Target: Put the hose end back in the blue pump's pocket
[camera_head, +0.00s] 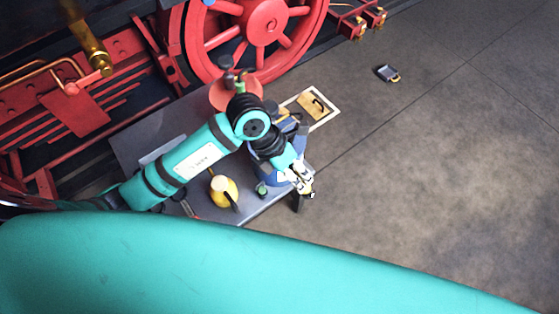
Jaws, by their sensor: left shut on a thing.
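The blue pump (268,174) stands near the right edge of the grey table, partly hidden behind my left wrist. My left gripper (306,191) is at the pump's right side, over the table's edge. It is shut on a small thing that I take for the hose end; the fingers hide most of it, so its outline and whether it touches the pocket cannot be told. The pocket itself is not clear in this view. My right gripper is not in view.
The grey table (255,212) also bears a yellow can (223,192) and a red container (226,97). A framed tan tray (312,106) lies behind the pump. A red locomotive wheel (262,28) stands at the back. The floor at right is mostly clear, with a small dark object (388,73).

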